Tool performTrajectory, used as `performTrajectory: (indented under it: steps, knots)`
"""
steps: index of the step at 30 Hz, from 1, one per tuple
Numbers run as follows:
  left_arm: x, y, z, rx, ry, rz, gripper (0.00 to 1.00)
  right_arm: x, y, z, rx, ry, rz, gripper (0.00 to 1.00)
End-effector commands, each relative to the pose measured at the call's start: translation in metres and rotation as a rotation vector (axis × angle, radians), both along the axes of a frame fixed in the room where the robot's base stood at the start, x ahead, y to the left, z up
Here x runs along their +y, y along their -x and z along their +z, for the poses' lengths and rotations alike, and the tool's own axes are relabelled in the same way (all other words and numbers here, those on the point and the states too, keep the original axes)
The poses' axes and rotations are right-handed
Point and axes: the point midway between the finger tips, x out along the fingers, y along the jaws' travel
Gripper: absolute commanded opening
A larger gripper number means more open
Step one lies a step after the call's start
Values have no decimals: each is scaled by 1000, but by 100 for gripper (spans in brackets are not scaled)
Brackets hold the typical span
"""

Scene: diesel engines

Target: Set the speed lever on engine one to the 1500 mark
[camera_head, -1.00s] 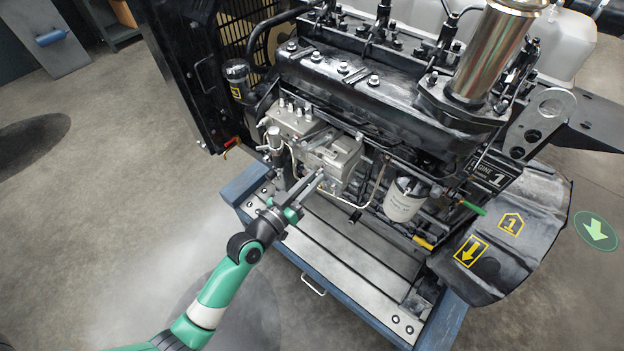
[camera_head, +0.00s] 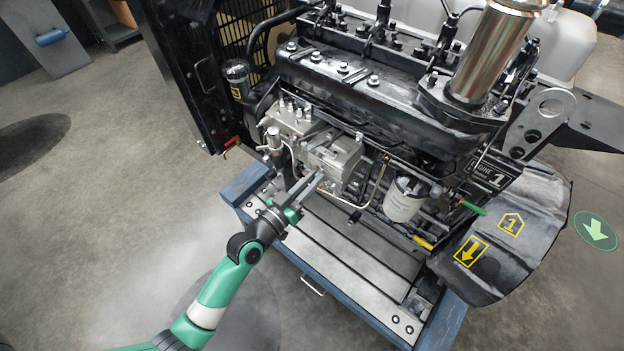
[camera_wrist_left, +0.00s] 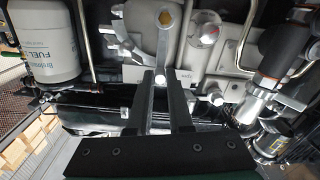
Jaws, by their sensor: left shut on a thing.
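Engine one (camera_head: 400,100) stands in the head view with a "1" plate at its right. The grey injection pump (camera_head: 335,160) is on its near side. My left gripper (camera_head: 317,178) reaches the pump's front from the lower left. In the left wrist view, my left gripper (camera_wrist_left: 160,95) is shut on the speed lever (camera_wrist_left: 163,55), a narrow grey bar hanging below a brass-coloured bolt on the pump's round face. The 1500 mark cannot be read in either view. My right gripper is not in view.
A white fuel filter (camera_head: 405,198) hangs right of the pump, with a thin pipe between. It also shows in the left wrist view (camera_wrist_left: 45,40). A green-handled part (camera_head: 472,207) sticks out farther right. The blue-edged skid (camera_head: 340,285) is clear below the gripper.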

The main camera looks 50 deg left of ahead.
Motion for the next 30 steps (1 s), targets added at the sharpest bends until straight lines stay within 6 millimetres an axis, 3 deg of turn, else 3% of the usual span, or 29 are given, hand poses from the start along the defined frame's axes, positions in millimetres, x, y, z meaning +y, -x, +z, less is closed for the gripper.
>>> performTrajectory:
  steps: [24,25,29,30]
  knots:
    - [-3,0,0,11,-79,0,0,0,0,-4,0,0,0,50]
    - [-3,0,0,11,-79,0,24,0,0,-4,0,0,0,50]
    - [-3,0,0,11,-78,0,47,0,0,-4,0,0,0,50]
    - [-3,0,0,11,-78,0,48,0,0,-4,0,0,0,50]
